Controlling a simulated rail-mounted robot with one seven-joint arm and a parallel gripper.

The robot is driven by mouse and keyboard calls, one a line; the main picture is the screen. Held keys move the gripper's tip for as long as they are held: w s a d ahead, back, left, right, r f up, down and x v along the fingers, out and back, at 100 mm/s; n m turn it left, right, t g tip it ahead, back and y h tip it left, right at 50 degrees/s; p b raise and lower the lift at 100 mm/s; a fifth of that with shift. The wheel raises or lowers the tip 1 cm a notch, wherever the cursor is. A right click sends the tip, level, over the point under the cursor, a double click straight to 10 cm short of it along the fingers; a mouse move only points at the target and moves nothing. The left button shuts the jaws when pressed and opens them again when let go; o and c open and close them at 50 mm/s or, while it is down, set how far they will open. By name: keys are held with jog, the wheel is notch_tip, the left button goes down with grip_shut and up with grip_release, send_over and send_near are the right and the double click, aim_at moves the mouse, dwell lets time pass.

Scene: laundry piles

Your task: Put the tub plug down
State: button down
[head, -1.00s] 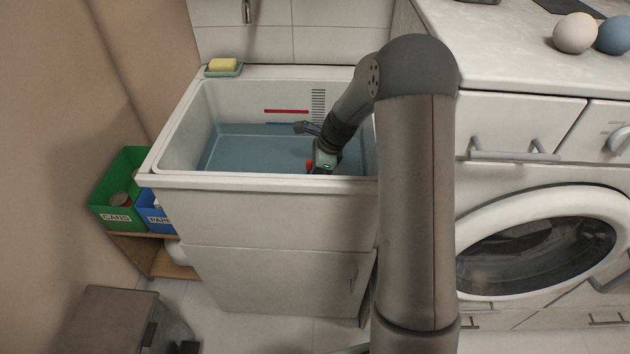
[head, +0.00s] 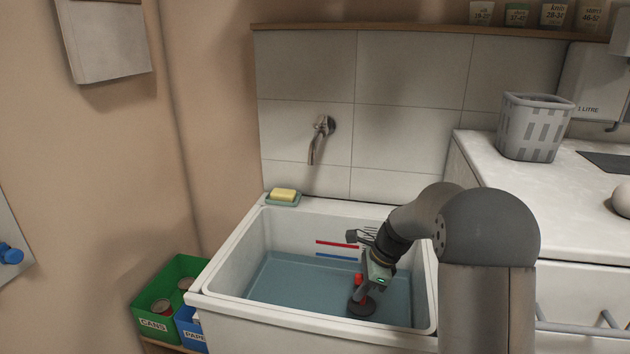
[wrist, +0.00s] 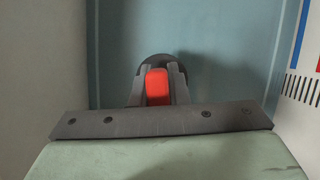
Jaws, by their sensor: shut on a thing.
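The tub plug (head: 361,307) is a dark round disc with a red grip on top. It is low inside the white tub (head: 222,262), near the front right of the blue-grey water or floor. My gripper (head: 362,285) reaches down into the tub and is shut on the red grip. In the wrist view my gripper (wrist: 157,88) has its two fingers on either side of the red grip, and the dark disc of the plug (wrist: 155,62) shows behind them. I cannot tell whether the disc touches the tub floor.
A wall tap (head: 318,140) hangs above the back of the tub. Yellow soap (head: 284,194) sits in a dish on the back left rim. Red and blue lines mark the back wall. A green cans bin (head: 150,309) stands left, and a worktop with a grey basket (head: 532,128) is right.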

aim_at(362, 306)
jog(key=s+n+g+p, duration=0.1)
jog(key=n, duration=0.1)
jog(key=s+f+n+g+p, duration=0.1)
jog(key=n, duration=0.2)
jog(key=s+f+n+g+p, duration=0.1)
jog(key=s+n+p, duration=0.1)
jog(key=shift+a+n+h, duration=0.1)
jog(key=shift+n+h, duration=0.2)
jog(key=shift+n, duration=0.1)
jog(key=s+n+h+p, duration=0.1)
jog(key=n, duration=0.3)
jog(key=s+f+n+g+h+p, duration=0.1)
jog(key=s+n, duration=0.1)
jog(key=n, duration=0.1)
jog(key=s+d+f+n+g+h+p, duration=0.1)
jog(key=s+n, duration=0.1)
jog(key=n, duration=0.2)
jog(key=shift+s+f+n+h+p, duration=0.15)
jog(key=shift+f+n+h+p, duration=0.15)
jog(key=shift+h+p, duration=0.1)
jog(key=shift+r, duration=0.15)
